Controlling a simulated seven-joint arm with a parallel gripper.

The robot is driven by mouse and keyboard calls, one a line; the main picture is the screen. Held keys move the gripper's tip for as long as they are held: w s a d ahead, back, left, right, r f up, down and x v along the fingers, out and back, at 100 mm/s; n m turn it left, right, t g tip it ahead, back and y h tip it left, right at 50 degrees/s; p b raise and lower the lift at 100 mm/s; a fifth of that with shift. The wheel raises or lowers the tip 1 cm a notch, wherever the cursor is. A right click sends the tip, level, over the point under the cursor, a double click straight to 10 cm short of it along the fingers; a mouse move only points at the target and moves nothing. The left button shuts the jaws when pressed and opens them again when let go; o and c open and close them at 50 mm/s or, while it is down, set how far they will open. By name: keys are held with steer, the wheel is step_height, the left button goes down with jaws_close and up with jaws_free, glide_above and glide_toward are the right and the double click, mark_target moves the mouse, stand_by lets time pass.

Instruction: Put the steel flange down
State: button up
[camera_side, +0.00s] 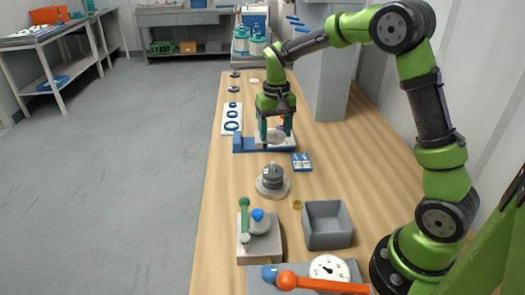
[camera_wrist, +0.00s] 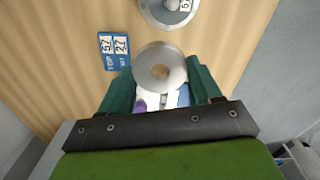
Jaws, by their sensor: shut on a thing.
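The steel flange is a grey disc with a central hole, seen face-on in the wrist view (camera_wrist: 160,54). My gripper (camera_wrist: 159,82) is shut on it, with a green finger at each side. In the side view the flange (camera_side: 276,136) shows between the fingers of my gripper (camera_side: 275,138), above a blue-edged stand (camera_side: 243,143). I cannot tell whether the flange touches the stand. White, purple and blue parts show behind the flange in the wrist view.
A blue label card (camera_side: 301,162) lies beside the stand. A white panel with blue rings (camera_side: 232,118) lies left.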

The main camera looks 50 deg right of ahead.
steer(key=w+f, duration=0.1)
steer(key=f, duration=0.1)
steer(key=w+d+f, duration=0.1)
steer(key=f, duration=0.2)
steer(key=w+d+f, duration=0.1)
steer(key=w+f, duration=0.1)
steer(key=shift+f, duration=2.6)
steer(key=shift+f, duration=0.1)
steer(key=o, duration=1.2)
steer(key=shift+f, duration=0.1)
steer(key=shift+o, duration=0.2)
